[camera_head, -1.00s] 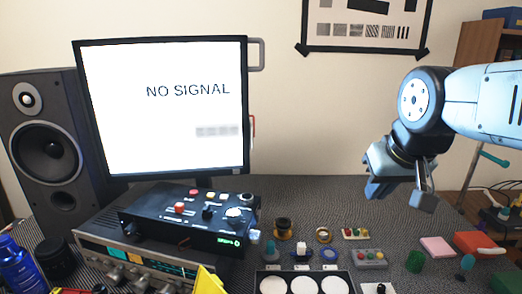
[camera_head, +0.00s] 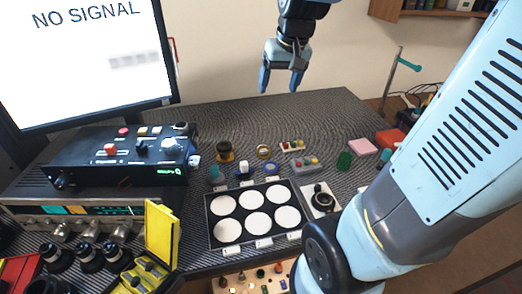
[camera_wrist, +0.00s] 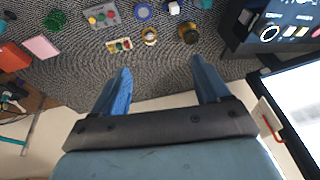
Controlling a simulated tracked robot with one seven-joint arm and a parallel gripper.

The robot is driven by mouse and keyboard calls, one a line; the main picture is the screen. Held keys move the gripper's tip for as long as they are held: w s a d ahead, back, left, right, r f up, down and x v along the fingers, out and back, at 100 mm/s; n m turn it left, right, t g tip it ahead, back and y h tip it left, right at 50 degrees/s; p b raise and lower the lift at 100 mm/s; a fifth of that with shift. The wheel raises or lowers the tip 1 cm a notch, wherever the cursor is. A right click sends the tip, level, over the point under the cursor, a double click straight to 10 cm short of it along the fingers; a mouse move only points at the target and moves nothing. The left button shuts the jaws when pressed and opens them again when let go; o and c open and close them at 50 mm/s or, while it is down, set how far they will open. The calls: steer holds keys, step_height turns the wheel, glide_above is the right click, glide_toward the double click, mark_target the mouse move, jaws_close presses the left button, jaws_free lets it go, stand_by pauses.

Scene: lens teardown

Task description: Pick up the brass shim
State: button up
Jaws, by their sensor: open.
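A small brass-coloured ring, which looks like the brass shim (camera_head: 264,151), lies on the dark woven bench top among small parts. The ring also shows in the wrist view (camera_wrist: 150,36), beyond and between my fingertips. My gripper (camera_head: 281,84) is open and empty, high over the back of the bench, with its blue fingers pointing down. In the wrist view my gripper (camera_wrist: 161,68) has its two fingers spread wide, with only bare bench top between them. The fingers do not touch the ring.
A black-and-brass cylinder (camera_head: 225,152) stands left of the ring; a blue ring (camera_head: 271,168) lies in front. A strip with coloured bits (camera_head: 292,146) and a grey block (camera_head: 303,164) are to its right. A tray with white discs (camera_head: 209,222) is nearer. The back bench is clear.

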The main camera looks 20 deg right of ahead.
steer(key=w+d+f+g, duration=0.2)
steer(key=w+f, duration=0.8)
steer(key=w, duration=0.2)
steer(key=m+g, duration=0.1)
glide_toward(264, 151)
steer(key=f, duration=0.5)
steer(key=a+f, duration=0.1)
steer(key=f, duration=0.2)
steer(key=shift+f, duration=0.25)
steer(key=c, duration=0.8)
